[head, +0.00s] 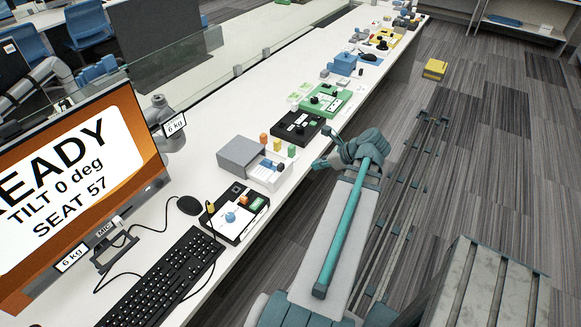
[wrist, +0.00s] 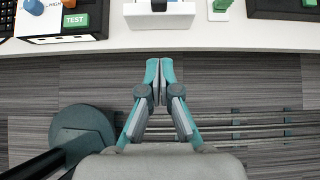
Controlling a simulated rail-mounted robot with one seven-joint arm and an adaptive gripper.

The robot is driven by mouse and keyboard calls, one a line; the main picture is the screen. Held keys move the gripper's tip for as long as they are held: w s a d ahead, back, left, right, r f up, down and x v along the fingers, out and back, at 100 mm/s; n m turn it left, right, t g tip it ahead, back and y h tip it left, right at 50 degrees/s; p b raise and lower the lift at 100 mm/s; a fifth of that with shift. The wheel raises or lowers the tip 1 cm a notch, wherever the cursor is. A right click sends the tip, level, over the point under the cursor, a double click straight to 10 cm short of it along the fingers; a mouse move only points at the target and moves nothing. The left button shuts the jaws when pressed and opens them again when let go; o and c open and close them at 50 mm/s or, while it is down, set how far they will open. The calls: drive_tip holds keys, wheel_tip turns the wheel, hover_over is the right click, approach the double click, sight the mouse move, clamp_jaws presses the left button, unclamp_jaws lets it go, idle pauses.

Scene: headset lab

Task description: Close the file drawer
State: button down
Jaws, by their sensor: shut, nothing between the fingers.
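The file drawer (head: 255,174) is a white tray standing out of a grey cabinet (head: 238,153) on the white desk, with small items inside. Its front panel also shows at the top middle of the wrist view (wrist: 158,21), close to the desk edge. My gripper (head: 320,163) is to the right of the drawer in the head view, off the desk edge and apart from the drawer. In the wrist view my gripper (wrist: 158,64) is shut and empty, its fingertips pointing toward the drawer front with a gap between.
A black button box (head: 236,212) sits near the drawer on one side and another black box (head: 299,127) on the other. Small orange, yellow and green pieces (head: 277,145) stand by the cabinet.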

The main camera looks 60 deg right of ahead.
sight(283, 168)
drive_tip(key=shift+w+r+p+x, duration=0.35)
drive_tip(key=shift+p+x, duration=0.15)
drive_tip(key=shift+x, duration=1.65)
drive_tip(key=shift+w+r+p+x, duration=0.3)
drive_tip(key=shift+p+x, duration=0.25)
drive_tip(key=shift+x, duration=1.6)
drive_tip(key=shift+w+r+p+x, duration=0.35)
drive_tip(key=shift+p+x, duration=0.15)
drive_tip(key=shift+x, duration=1.65)
